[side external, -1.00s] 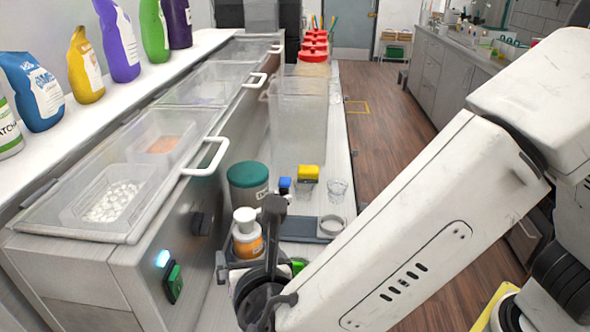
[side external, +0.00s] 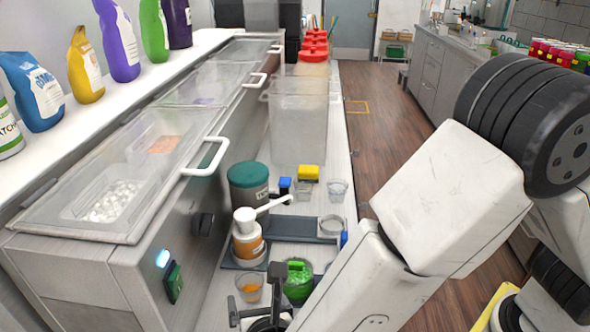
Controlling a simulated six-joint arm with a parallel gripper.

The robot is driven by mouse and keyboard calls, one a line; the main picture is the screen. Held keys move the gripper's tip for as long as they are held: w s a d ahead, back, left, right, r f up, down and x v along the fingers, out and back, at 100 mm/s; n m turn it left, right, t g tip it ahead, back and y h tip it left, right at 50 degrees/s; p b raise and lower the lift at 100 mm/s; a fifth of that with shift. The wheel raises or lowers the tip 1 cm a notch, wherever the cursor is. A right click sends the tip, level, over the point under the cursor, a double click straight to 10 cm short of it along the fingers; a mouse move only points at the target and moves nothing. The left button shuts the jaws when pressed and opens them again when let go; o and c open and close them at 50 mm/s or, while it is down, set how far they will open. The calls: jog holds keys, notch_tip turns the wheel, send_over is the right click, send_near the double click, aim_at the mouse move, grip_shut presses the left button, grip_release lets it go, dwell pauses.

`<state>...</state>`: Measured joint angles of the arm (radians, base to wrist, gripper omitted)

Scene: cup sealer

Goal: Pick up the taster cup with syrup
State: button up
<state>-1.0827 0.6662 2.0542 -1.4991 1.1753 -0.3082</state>
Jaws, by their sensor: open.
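A small clear cup with orange syrup in it (side external: 249,293), the taster cup, stands on the counter at the lower middle of the side view, in front of the pump bottle. My gripper (side external: 254,300) is low at the bottom of the picture, its dark fingers spread and open. One finger shows to the left of the cup and the other to its right. I cannot tell whether the cup is between the fingers or just beyond them. My arm hides part of the counter to the right.
A white-pump bottle with an orange label (side external: 247,246) stands behind the cup. A container of green pieces (side external: 298,284) is close on the right. The steel topping cabinet (side external: 150,255) borders the left.

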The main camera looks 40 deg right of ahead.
aim_at(247, 275)
jog(key=shift+x, duration=1.1)
jog(key=shift+w, duration=0.1)
jog(key=shift+x, duration=2.5)
jog(key=c, duration=1.1)
notch_tip(247, 275, up, 18)
jog(key=shift+f, duration=0.1)
